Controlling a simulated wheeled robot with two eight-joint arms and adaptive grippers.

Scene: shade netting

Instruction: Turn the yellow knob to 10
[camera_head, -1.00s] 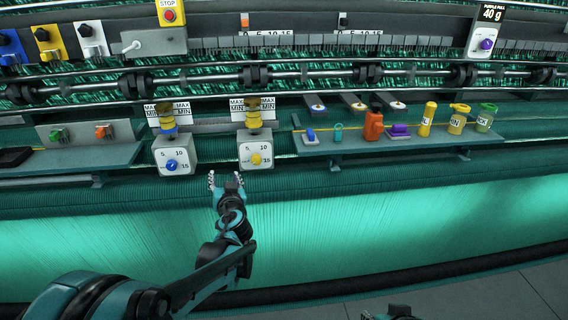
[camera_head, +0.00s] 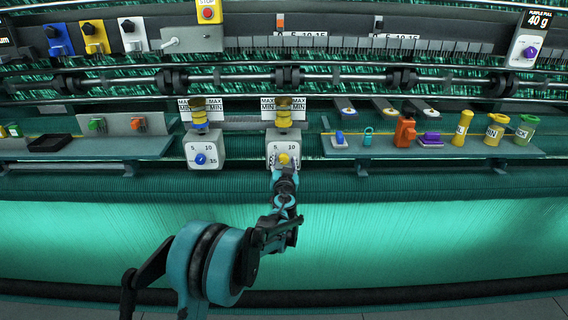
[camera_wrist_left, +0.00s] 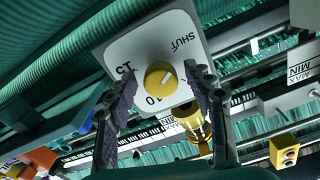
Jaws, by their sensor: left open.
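The yellow knob (camera_head: 283,159) sits on a white dial box, the second box from the left. In the head view, the figures 5 and 10 show on its face, and my left gripper (camera_head: 284,172) is just in front of and below the knob, hiding the lower face. The knob also shows in the left wrist view (camera_wrist_left: 160,80), with a pale pointer mark and the figure 10 close by. My left gripper's two fingers (camera_wrist_left: 161,76) are open, one on each side of the knob, with visible gaps. My right gripper is out of view.
A similar box with a blue knob (camera_head: 201,159) stands to the left. A shelf (camera_head: 350,150) with several small coloured objects lies to the right.

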